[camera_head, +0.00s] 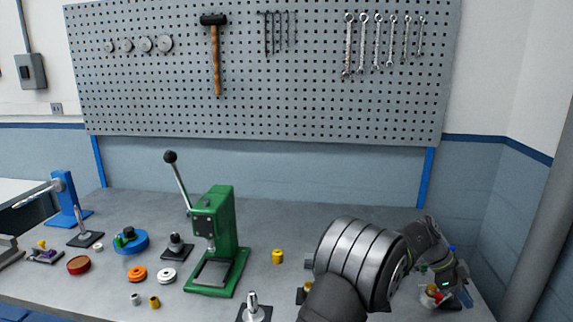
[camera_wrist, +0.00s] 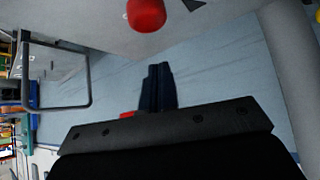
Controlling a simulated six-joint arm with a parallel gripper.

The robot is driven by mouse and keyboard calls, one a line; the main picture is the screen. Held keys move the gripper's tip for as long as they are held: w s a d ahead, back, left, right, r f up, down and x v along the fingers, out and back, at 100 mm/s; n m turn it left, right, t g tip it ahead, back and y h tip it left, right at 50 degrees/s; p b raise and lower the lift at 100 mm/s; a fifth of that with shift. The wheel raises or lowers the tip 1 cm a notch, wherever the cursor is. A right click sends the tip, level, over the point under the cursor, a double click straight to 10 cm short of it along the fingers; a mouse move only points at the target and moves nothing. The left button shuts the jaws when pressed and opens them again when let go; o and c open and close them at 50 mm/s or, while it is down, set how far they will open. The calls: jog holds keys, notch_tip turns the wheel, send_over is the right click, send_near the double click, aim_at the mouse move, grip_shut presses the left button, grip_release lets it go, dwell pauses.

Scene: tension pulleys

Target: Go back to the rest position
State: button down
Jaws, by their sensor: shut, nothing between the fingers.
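My gripper (camera_wrist: 157,88) shows in the wrist view with its two dark fingers together and nothing between them. It is in front of a pale blue surface there. A red rounded object (camera_wrist: 146,14) is at the top of the wrist view, apart from the fingers. In the head view my arm reaches over the right part of the grey workbench (camera_head: 305,225). My gripper's fingertips cannot be made out clearly in the head view.
A green lever press (camera_head: 222,240) stands mid-bench, with a yellow part (camera_head: 278,257) to its right. An orange pulley (camera_head: 137,274), a white pulley (camera_head: 167,276) and a blue fixture (camera_head: 131,242) lie left. Small coloured items crowd the bench near my wrist. The bench's back middle is clear.

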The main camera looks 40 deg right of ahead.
jog(key=shift+s+d+f+n+t+h, duration=0.15)
jog(key=shift+s+d+f+n+h, duration=0.1)
jog(key=shift+n+h, duration=0.25)
jog(key=shift+s+d+f+n+t+h, duration=0.1)
jog(key=shift+s+n+t+h, duration=0.15)
jog(key=shift+n, duration=0.45)
jog(key=shift+h, duration=0.25)
jog(key=s+d, duration=0.1)
jog(key=s+d+r, duration=0.1)
jog(key=s, duration=0.1)
jog(key=shift+s+d, duration=0.1)
jog(key=shift+d, duration=0.2)
jog(key=w+a+r+n, duration=0.1)
jog(key=w+a+r, duration=0.3)
jog(key=w+r, duration=0.2)
jog(key=shift+r+n+t, duration=0.2)
jog(key=shift+n+t, duration=0.1)
jog(key=shift+t, duration=0.1)
jog(key=shift+w, duration=0.1)
